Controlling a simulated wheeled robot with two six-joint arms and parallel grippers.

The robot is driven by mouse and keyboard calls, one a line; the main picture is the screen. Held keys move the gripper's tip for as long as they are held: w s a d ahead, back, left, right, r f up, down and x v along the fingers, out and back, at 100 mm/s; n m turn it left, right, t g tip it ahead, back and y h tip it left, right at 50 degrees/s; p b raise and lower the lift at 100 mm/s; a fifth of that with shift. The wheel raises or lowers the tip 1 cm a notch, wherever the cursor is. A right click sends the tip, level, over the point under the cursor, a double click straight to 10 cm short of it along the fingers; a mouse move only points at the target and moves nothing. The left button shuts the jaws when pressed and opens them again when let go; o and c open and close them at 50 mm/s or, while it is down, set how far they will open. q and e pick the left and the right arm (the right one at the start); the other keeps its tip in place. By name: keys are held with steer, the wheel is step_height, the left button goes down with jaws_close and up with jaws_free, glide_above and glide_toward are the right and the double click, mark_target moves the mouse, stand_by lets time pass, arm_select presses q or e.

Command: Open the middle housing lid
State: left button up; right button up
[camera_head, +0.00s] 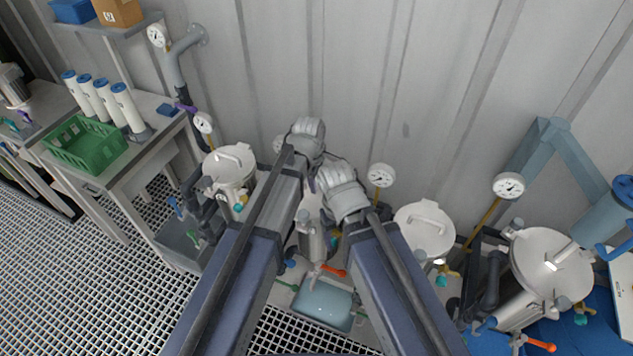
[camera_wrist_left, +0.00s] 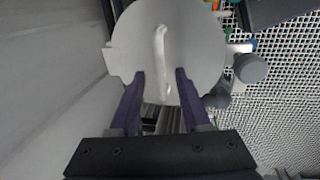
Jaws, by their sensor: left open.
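In the left wrist view, a round white lid (camera_wrist_left: 200,40) with a raised bar handle (camera_wrist_left: 161,48) lies ahead of my left gripper (camera_wrist_left: 160,74). The gripper is open, its two dark purple fingers apart on either side of the handle's near end. I see no clear grip or contact. In the head view, my two arms cover most of the middle housing (camera_head: 313,240); its lid is hidden there. My left arm's pale end (camera_head: 308,138) is above and behind it, with the fingers hidden. My right arm's end (camera_head: 342,192) is close beside it; its fingers cannot be made out.
A lidded left housing (camera_head: 230,165) and two lidded vessels, one nearer (camera_head: 425,230) and one far right (camera_head: 553,262), flank the arms. Pressure gauges (camera_head: 381,175) stand near the corrugated wall (camera_head: 420,90). A bench with a green crate (camera_head: 85,143) is at left.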

arm_select(q)
jaws_close()
stand_by(1.3)
